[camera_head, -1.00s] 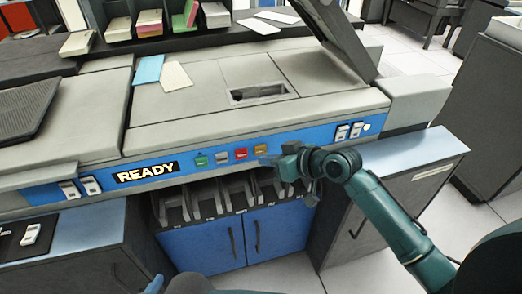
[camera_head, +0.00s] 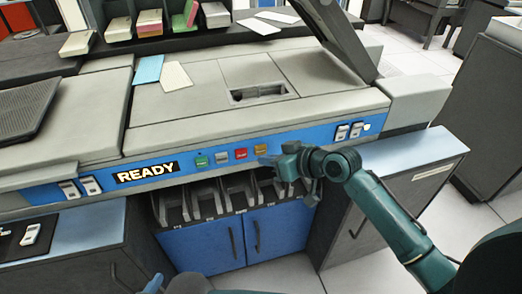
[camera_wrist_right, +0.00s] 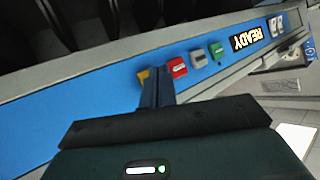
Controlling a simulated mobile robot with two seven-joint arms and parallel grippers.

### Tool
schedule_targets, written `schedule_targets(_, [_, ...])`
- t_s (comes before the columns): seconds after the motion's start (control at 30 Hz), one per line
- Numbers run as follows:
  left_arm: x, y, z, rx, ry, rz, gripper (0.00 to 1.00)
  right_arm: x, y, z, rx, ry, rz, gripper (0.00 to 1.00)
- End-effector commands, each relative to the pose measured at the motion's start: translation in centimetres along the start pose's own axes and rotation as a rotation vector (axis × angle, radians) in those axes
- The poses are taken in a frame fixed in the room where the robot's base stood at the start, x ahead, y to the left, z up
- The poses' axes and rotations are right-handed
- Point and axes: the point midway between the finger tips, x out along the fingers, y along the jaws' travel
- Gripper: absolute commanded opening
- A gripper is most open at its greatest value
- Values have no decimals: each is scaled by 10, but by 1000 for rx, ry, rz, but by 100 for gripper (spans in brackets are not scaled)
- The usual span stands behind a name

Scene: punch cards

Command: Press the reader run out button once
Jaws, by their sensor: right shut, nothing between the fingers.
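A row of four small buttons sits on the blue front strip of the card machine: green (camera_head: 201,161), grey (camera_head: 222,158), red (camera_head: 241,154) and yellow (camera_head: 260,149). Their labels are too small to read, so I cannot tell by text which is reader run out. My right gripper (camera_head: 265,160) is shut and empty, with its tips at the yellow button. In the right wrist view the shut fingers (camera_wrist_right: 157,85) partly cover the yellow button (camera_wrist_right: 144,74), beside the red one (camera_wrist_right: 178,68). Whether they touch it is unclear.
A lit READY sign (camera_head: 146,173) is left of the buttons. White switches stand at both ends of the strip (camera_head: 349,131). Dark card stackers (camera_head: 215,197) lie just below the strip. A raised dark lid (camera_head: 335,35) stands behind. The floor at right is clear.

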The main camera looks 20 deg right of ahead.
Motion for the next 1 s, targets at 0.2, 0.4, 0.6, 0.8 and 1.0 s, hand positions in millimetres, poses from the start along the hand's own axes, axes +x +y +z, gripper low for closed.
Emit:
schedule_targets(0.2, [0, 0, 0, 0, -3, -1, 36, 4, 4, -4, -1, 1, 1, 0])
schedule_targets(0.4, [0, 0, 1, 0, -5, -1, 36, 6, 4, -4, 0, 0, 0, 0])
schedule_targets(0.6, [0, 0, 1, 0, -5, -1, 36, 6, 4, -4, 0, 0, 0, 0])
schedule_targets(0.8, [0, 0, 1, 0, -4, -1, 36, 7, 5, -5, 0, 0, 0, 0])
schedule_targets(1.0, [0, 0, 0, 0, -4, -1, 36, 9, 6, -6, 0, 0, -1, 0])
